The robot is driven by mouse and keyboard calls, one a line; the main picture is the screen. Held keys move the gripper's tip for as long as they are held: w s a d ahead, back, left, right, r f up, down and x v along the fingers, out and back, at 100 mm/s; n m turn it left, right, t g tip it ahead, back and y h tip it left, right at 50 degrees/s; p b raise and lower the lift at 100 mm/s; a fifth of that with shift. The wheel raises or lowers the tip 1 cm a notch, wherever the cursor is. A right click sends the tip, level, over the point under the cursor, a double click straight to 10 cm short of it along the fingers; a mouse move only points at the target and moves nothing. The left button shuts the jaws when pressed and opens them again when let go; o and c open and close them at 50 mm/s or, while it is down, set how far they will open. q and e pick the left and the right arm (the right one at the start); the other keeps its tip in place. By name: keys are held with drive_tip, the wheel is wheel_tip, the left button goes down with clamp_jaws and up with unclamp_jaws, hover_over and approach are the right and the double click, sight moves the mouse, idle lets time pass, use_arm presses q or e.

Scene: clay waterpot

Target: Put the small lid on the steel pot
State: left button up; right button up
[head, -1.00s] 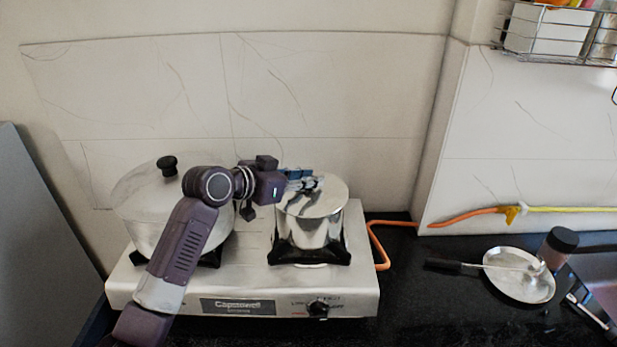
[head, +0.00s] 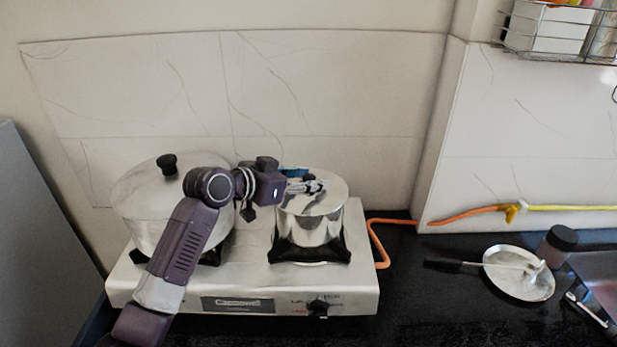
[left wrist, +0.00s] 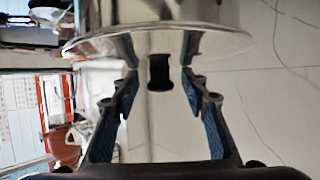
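The steel pot (head: 307,230) stands on the right burner of the stove. The small shiny lid (head: 332,199) lies over its mouth and looks seated, with no clear gap. In the left wrist view the lid's rim (left wrist: 95,46) crosses the upper part, and its dark knob (left wrist: 158,74) shows between my fingers. My left gripper (head: 307,182) is just above the lid. In the left wrist view its two blue-padded fingers (left wrist: 160,92) are spread, one on each side of the knob, with gaps. The head view largely hides the knob behind the fingers. My right gripper is out of view.
A large lidded pot (head: 150,220) sits on the left burner of the stove (head: 255,285), partly behind my left arm. A pan (head: 518,287) and a dark-lidded jar (head: 558,246) stand at the right. The wall is close behind.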

use_arm(q)
drive_tip(key=shift+s+a+r, duration=0.15)
drive_tip(key=shift+a+r, duration=0.05)
drive_tip(key=shift+r, duration=0.05)
drive_tip(key=v, duration=1.1)
drive_tip(key=shift+s+a, duration=0.15)
drive_tip(key=shift+a, duration=0.05)
drive_tip(key=shift+f, duration=0.1)
